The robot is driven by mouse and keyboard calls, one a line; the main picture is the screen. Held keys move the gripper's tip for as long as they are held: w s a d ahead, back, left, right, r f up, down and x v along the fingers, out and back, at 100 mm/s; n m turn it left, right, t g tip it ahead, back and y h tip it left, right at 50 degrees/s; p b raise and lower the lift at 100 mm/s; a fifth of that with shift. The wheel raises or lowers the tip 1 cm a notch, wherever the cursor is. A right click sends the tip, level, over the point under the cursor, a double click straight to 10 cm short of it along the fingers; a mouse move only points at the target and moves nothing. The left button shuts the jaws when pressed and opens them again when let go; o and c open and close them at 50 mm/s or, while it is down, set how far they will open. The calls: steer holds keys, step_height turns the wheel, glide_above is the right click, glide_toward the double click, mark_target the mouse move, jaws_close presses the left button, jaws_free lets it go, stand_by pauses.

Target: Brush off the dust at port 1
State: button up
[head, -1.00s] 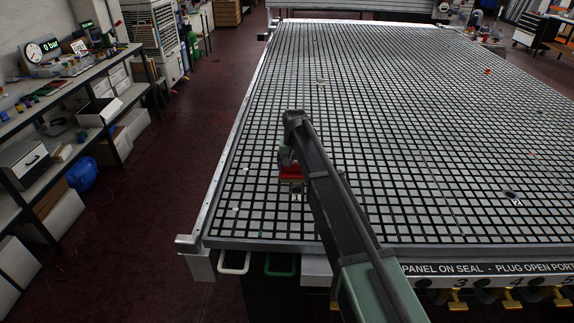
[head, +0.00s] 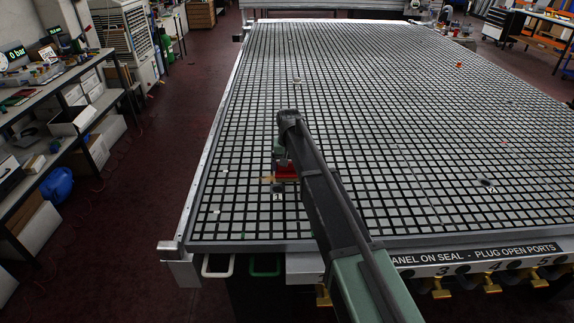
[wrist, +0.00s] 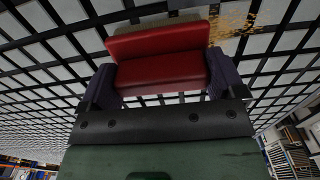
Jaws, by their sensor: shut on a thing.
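My gripper (head: 284,163) is low over the near left part of the grid table. It is shut on a red block-shaped brush (head: 287,173). Orange-brown dust (wrist: 236,26) lies on the tiles just beyond the brush's right end in the wrist view. In the head view the dust (head: 267,179) is a faint patch left of the brush. A small dark fitting (head: 277,188) is close by; its number is unreadable.
The grid table (head: 400,130) is mostly clear, with a few small dark fittings such as one at the right (head: 488,183). Yellow valves (head: 440,291) line the front edge below a lettered strip. A cluttered shelf (head: 40,105) stands left across the aisle.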

steer(key=shift+w+a, duration=0.15)
steer(key=shift+a, duration=5.65)
step_height(320, 180, up, 9)
steer(key=p, duration=0.9)
steer(key=shift+d, duration=0.1)
